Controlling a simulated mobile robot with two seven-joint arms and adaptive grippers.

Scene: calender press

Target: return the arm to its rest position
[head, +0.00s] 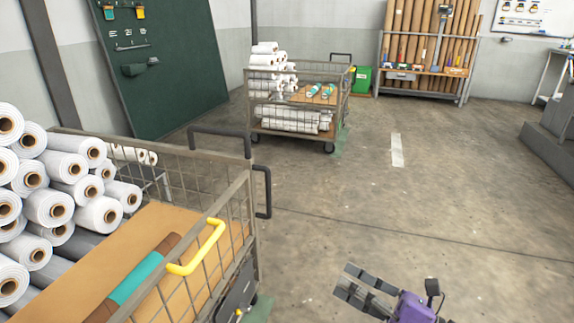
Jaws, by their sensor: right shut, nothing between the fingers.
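My right gripper (358,288) shows at the bottom of the head view, right of centre. Its dark fingers are together and empty, above bare floor and pointing left. The purple part of my right arm (412,306) is behind it, cut off by the bottom edge. The gripper is apart from the near cart (250,205) to its left. My left gripper is not in the picture.
The near wire cart holds stacked white rolls (75,170) and a brown and teal roll (140,280) beside a yellow handle (200,248). A second cart (290,132) stands farther back. A rack of brown tubes (415,45) is at the wall.

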